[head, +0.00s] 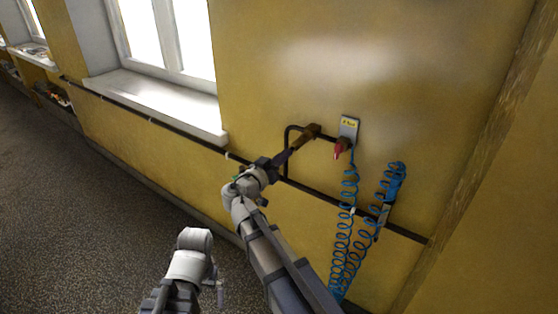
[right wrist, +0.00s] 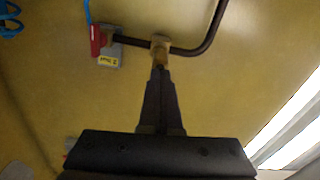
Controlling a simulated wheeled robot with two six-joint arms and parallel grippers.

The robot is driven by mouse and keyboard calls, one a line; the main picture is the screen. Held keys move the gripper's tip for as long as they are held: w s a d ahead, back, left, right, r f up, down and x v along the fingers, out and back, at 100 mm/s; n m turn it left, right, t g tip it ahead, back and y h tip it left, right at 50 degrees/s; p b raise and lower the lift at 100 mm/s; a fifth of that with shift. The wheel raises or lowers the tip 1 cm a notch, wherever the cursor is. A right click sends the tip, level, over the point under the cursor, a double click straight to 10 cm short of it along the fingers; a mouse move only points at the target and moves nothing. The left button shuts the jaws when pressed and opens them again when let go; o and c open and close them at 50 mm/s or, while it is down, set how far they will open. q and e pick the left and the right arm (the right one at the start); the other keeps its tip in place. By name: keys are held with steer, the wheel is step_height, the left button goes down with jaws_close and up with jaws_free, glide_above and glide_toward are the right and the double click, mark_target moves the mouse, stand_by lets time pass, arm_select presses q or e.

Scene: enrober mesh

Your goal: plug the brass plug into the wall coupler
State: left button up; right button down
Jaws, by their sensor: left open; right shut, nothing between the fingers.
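A brass fitting (head: 311,131) sits on the dark pipe on the yellow wall. It also shows in the right wrist view (right wrist: 160,44). I cannot tell whether it is the coupler alone or has the brass plug in it. My right gripper (head: 287,156) is shut and empty, its fingertips pointing at the fitting's lower end and close to it; in the right wrist view (right wrist: 160,70) I cannot tell whether they touch. My left gripper (head: 219,290) hangs low in the foreground, away from the wall, open and only partly visible.
A red part (head: 341,147) sits below a grey plate (head: 348,128) with a yellow label, right of the fitting. A coiled blue hose (head: 349,190) hangs from there, with another coil (head: 396,180) right of it. A long dark pipe (head: 410,233) crosses the wall; a window sill (head: 160,105) is left.

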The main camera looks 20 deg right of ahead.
mark_target(300, 142)
steer(key=shift+w+d, duration=0.4)
steer(key=shift+d, duration=0.1)
steer(key=shift+w+d, duration=0.1)
steer(key=shift+d, duration=0.05)
steer(key=shift+w+d+r, duration=0.1)
steer(key=shift+w+d, duration=0.1)
steer(key=shift+d, duration=0.05)
stand_by(0.4)
steer(key=shift+a, duration=0.1)
